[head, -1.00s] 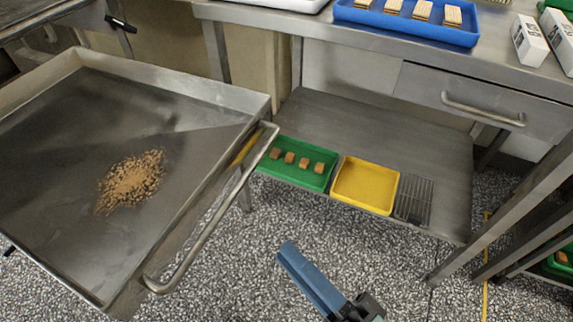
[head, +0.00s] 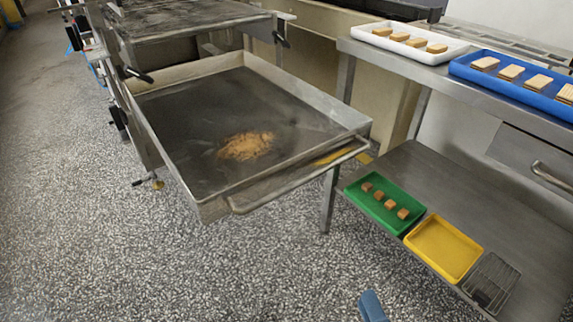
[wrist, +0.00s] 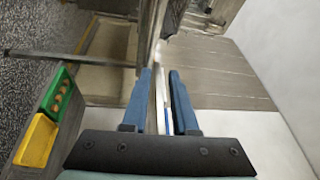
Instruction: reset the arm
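My gripper (wrist: 160,72) shows in the wrist view with its two blue fingers apart. I see nothing held between them; background surfaces show through the gap. In the head view only one blue finger (head: 372,306) shows at the bottom edge, above the speckled floor. The rest of the gripper and arm is out of that frame.
A steel pan (head: 190,171) with brown crumbs (head: 247,146) juts out at left-centre, with a front handle (head: 300,178). A lower shelf (head: 440,182) holds a green tray (head: 397,224), a yellow tray (head: 443,248) and a wire rack (head: 491,282). Floor (head: 150,260) is clear at left.

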